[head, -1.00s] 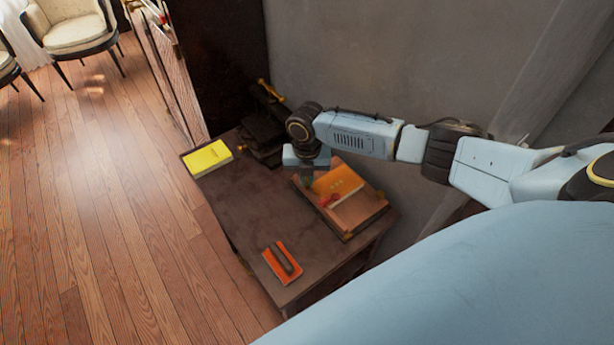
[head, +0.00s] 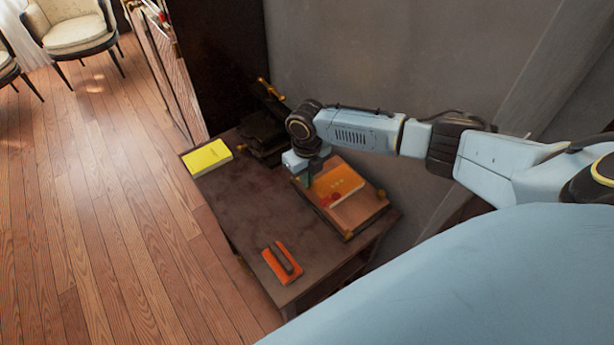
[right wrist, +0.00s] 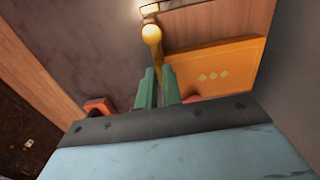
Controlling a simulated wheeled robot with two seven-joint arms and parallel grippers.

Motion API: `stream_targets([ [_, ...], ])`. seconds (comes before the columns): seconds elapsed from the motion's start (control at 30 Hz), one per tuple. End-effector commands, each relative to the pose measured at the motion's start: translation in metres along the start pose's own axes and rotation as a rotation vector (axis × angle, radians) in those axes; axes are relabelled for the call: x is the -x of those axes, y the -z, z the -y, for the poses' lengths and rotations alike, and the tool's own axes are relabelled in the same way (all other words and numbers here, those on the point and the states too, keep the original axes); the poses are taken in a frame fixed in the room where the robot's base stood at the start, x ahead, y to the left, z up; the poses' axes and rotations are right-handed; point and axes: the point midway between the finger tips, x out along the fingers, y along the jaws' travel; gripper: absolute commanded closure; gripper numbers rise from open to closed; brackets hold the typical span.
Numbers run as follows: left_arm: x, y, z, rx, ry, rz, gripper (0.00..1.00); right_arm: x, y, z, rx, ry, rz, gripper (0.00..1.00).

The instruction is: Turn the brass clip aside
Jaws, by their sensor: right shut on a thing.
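The brass clip (right wrist: 153,50) shows in the right wrist view as a thin bar with a round knob, beside the orange booklet (right wrist: 220,72). My right gripper (right wrist: 163,82) has its green fingers shut on the clip's bar, and the knob stands out beyond them. In the head view my right gripper (head: 307,179) is at the upper left edge of the wooden board (head: 352,218) that bears the orange booklet (head: 338,183). It hides the clip there. My left gripper is in neither view.
The dark table (head: 235,215) also bears a yellow book (head: 207,157), an orange pad with a dark tool (head: 283,261) and a dark stack (head: 263,132) at the back. A grey wall (head: 400,60) rises behind. The table's middle is clear.

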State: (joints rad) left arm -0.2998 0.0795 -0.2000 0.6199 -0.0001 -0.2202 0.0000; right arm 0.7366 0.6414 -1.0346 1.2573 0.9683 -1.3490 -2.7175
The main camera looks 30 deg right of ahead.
Motion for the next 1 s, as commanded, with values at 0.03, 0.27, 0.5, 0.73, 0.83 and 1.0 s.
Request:
stream_targets([
  [0.03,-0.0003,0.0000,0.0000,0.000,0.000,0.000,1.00,-0.0015,0.0013,-0.0006,0.007,-0.001,-0.003,1.00],
  [0.27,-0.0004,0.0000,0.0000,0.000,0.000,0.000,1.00,-0.0014,0.0014,-0.0007,0.018,0.000,-0.004,1.00],
  [0.5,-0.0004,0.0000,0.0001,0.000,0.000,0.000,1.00,-0.0015,0.0015,-0.0007,0.017,0.000,-0.004,0.92],
  [0.73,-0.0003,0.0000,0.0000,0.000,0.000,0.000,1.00,-0.0008,0.0008,-0.0004,0.016,0.000,-0.002,0.71],
  [0.83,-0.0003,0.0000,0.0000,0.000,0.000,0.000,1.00,-0.0006,0.0006,-0.0003,0.015,0.000,-0.001,0.71],
  [1.0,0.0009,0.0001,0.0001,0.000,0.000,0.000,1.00,0.0010,0.0003,-0.0001,0.014,0.000,-0.001,0.71],
])
